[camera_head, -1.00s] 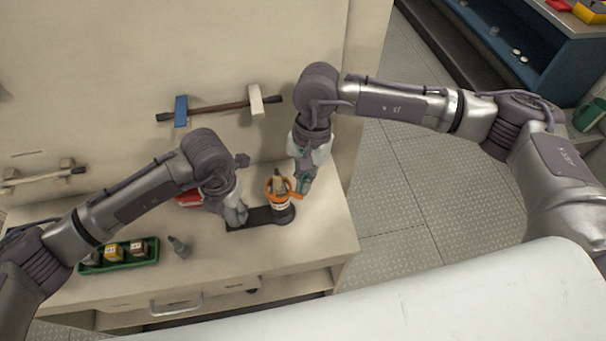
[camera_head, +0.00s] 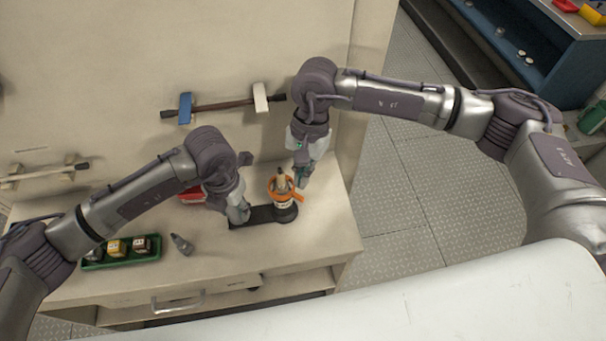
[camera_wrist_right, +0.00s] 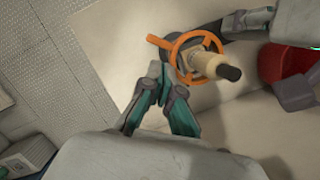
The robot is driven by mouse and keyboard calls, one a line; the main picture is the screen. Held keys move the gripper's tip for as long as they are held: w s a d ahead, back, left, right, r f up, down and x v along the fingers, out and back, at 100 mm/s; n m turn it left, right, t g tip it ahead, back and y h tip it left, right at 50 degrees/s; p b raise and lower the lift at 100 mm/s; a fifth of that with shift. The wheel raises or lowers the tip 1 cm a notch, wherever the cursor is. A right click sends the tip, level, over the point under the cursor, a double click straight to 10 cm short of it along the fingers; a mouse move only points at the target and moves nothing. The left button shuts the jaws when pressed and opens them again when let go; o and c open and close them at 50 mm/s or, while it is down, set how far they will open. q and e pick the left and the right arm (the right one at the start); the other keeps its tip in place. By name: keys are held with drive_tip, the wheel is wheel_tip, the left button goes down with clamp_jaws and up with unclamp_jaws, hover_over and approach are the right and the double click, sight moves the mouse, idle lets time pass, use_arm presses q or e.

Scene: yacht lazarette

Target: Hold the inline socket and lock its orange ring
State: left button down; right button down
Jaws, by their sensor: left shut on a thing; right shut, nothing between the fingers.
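The inline socket (camera_head: 284,214) stands on the counter, with a dark flat arm reaching left. A pale plug body with a dark tip (camera_wrist_right: 229,73) rises through its orange ring (camera_head: 272,187). The orange ring (camera_wrist_right: 177,47) shows a tab pointing left in the right wrist view. My left gripper (camera_head: 242,216) is shut on the dark arm of the socket; its fingertips are partly hidden. My right gripper (camera_head: 303,181) is shut and empty just right of the ring. In the wrist view its fingertips (camera_wrist_right: 158,76) are close beside the ring; contact cannot be told.
A green tray (camera_head: 121,263) with several small blocks and a grey pointed item (camera_head: 181,244) lie to the left. A red object (camera_head: 191,196) sits behind my left gripper. A bar on brackets (camera_head: 222,105) is on the wall behind. The counter's front right is clear.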

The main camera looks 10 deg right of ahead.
drive_tip(key=v, duration=1)
drive_tip(key=shift+s, duration=0.1)
use_arm(q)
drive_tip(key=c, duration=0.6)
unclamp_jaws()
drive_tip(key=shift+r, duration=0.1)
